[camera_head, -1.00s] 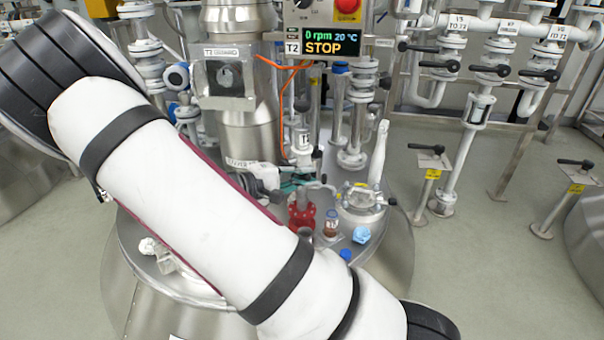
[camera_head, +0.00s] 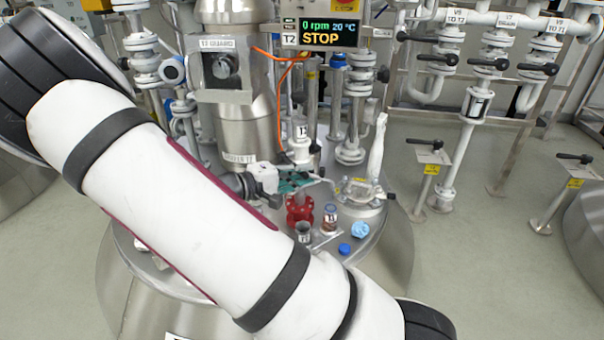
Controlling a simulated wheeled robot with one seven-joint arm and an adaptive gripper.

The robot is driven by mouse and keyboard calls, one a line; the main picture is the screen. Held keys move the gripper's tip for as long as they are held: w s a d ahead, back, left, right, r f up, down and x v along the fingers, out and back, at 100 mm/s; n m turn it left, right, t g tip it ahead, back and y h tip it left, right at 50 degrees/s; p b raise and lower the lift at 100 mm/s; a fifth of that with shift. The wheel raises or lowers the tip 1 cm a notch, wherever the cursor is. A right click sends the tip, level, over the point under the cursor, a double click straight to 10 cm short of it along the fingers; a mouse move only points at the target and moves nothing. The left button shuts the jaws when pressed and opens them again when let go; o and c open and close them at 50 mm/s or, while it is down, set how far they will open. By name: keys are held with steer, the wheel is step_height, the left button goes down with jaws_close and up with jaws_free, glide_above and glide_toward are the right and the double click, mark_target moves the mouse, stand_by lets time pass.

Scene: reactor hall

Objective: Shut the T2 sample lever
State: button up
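The T2 reactor (camera_head: 385,255) stands in the middle, its display (camera_head: 320,35) reading STOP, 0 rpm, 20 °C. On its lid, a red flanged fitting (camera_head: 300,209) stands below a teal part (camera_head: 291,183), with a grey-white block (camera_head: 263,177) to its left. A thin grey spout reaches right from there. One of these small parts may be the sample lever; I cannot tell which, or whether it is open. My white arm crosses the picture from upper left to lower right and hides the lid's left and front. My gripper does not show.
On the lid stand a small jar (camera_head: 329,218), a dark cup (camera_head: 303,232), a light blue piece (camera_head: 360,230) and a blue cap (camera_head: 345,249). A round hatch (camera_head: 357,195) is at the right. Pipes with black-handled valves (camera_head: 437,60) line the back right.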

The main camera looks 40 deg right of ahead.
steer(key=shift+o, duration=0.4)
steer(key=v, duration=1.2)
